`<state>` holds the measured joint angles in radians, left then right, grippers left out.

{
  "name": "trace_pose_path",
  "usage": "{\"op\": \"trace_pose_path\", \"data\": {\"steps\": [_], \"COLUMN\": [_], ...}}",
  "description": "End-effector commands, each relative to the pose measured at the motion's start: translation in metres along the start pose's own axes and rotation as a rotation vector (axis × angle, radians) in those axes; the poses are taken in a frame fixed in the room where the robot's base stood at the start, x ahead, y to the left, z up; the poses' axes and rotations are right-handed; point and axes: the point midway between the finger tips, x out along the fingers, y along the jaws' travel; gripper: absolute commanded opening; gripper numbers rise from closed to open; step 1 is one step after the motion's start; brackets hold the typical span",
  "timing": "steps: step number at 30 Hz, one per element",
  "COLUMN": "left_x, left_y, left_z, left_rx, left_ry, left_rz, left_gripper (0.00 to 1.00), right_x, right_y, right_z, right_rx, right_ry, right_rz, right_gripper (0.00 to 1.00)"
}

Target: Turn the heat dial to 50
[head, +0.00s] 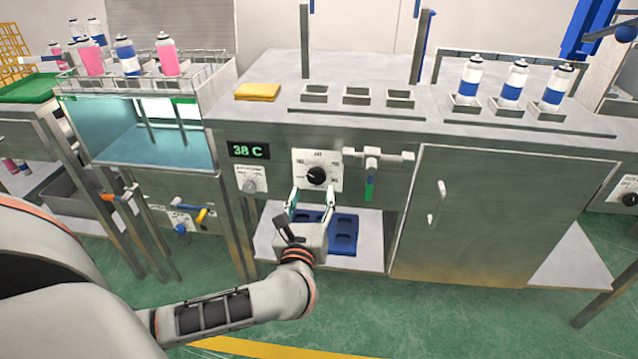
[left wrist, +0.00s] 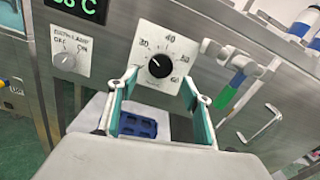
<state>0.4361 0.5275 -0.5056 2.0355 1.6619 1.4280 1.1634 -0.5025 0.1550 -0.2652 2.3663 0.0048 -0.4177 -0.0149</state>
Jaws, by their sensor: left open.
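The heat dial is a black knob (head: 317,176) on a white scale plate (head: 330,160) on the metal cabinet front. In the left wrist view the knob (left wrist: 160,66) sits beyond and between the fingertips, with a white pointer mark and printed numbers around it, 40 at the top. The pointer seems to lie toward the left side of the scale; its exact reading is too small to tell. My left gripper (head: 309,190) is open, just below and in front of the knob, apparently not touching it. A green display (head: 248,150) reads 38 C. My right gripper is out of view.
A small switch plate (head: 250,179) with OFF and ON sits left of the dial. A valve with a green handle (head: 369,188) is close on the right. A cabinet door handle (head: 437,200) sticks out farther right. Blue trays (head: 343,235) lie on the shelf below.

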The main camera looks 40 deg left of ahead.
Motion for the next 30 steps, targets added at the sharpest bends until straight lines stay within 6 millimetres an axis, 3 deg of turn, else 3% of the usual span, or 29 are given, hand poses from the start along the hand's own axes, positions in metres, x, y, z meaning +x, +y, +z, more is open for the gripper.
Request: {"op": "trace_pose_path", "data": {"steps": [9, 22, 23, 27, 30], "left_x": [0.047, 0.060, 0.060, 0.059, 0.059], "left_y": [0.001, 0.000, 0.000, 0.000, 0.000], "left_z": [-0.001, 0.001, 0.001, 0.001, 0.001], "left_rx": [0.007, 0.006, 0.006, 0.006, 0.006], "left_ry": [-0.002, -0.003, -0.003, -0.002, -0.002], "left_rz": [0.000, -0.001, -0.001, -0.001, 0.000], "left_gripper": [0.49, 0.49, 0.47, 0.11, 0.11], "right_x": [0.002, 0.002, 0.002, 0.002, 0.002], "right_y": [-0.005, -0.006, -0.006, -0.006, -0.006], "right_z": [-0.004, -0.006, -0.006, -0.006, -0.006], "right_rx": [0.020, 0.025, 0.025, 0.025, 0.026], "right_ry": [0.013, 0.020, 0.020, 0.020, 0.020], "right_rz": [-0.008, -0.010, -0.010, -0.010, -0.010], "right_gripper": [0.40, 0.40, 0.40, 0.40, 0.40]}}
